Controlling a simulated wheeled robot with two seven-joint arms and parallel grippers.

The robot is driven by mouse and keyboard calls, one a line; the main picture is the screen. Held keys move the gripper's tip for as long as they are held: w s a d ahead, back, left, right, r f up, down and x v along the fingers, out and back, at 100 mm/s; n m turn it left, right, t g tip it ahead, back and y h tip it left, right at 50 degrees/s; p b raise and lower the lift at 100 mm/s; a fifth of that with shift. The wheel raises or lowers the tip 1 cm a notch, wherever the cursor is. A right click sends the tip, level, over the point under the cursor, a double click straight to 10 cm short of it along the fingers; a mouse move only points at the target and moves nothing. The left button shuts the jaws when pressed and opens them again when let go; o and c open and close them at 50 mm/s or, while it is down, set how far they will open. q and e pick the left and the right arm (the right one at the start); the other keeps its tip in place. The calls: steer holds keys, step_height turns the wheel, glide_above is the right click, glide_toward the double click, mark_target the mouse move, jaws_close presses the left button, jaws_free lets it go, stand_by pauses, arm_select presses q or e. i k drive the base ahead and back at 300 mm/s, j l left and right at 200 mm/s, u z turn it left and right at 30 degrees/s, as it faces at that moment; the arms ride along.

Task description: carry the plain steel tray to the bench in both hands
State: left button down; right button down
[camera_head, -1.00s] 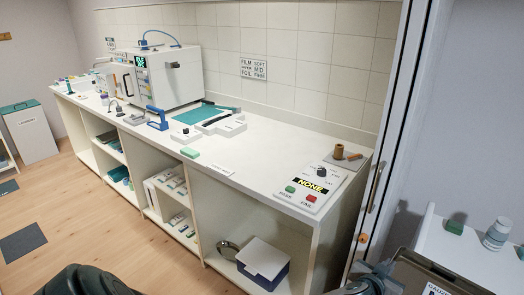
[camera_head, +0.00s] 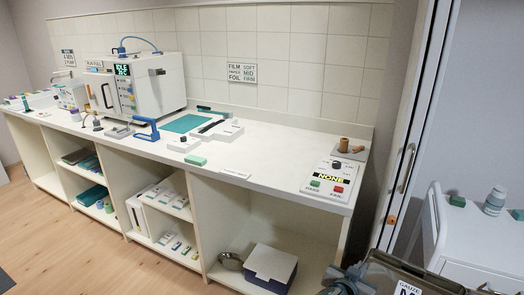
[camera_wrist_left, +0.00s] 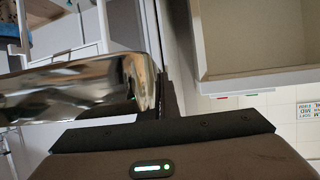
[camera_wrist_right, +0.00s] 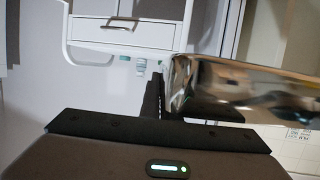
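The steel tray (camera_head: 428,272) shows only in part at the bottom right of the head view, with a dull brownish rim. Its shiny wall fills much of the left wrist view (camera_wrist_left: 75,92) and the right wrist view (camera_wrist_right: 240,92). My left gripper (camera_head: 358,274) is at the tray's left end; its dark fingers (camera_wrist_left: 166,95) stand close together at the tray's end. My right gripper's fingers (camera_wrist_right: 155,96) are likewise at the other end, and its hand is outside the head view. Both appear closed on the tray; the contacts are partly hidden. The white bench (camera_head: 270,165) stands ahead and left.
A control panel reading NONE (camera_head: 330,178) and brown cylinders (camera_head: 343,145) occupy the bench's right end. A white oven-like device (camera_head: 150,82) and a teal mat (camera_head: 188,123) lie farther left. A door frame (camera_head: 405,120) and white cart (camera_head: 470,245) are at right. Bench top near the front right is clear.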

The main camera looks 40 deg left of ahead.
mark_target(263, 160)
steer(key=j+u, duration=0.1)
steer(key=j, duration=0.55)
steer(key=j+u, duration=0.1)
steer(key=j, duration=0.55)
steer(key=i+j+u, duration=0.1)
steer(key=j, duration=0.5)
steer(key=i+j, duration=0.1)
steer(key=j, duration=0.55)
steer(key=u, duration=0.05)
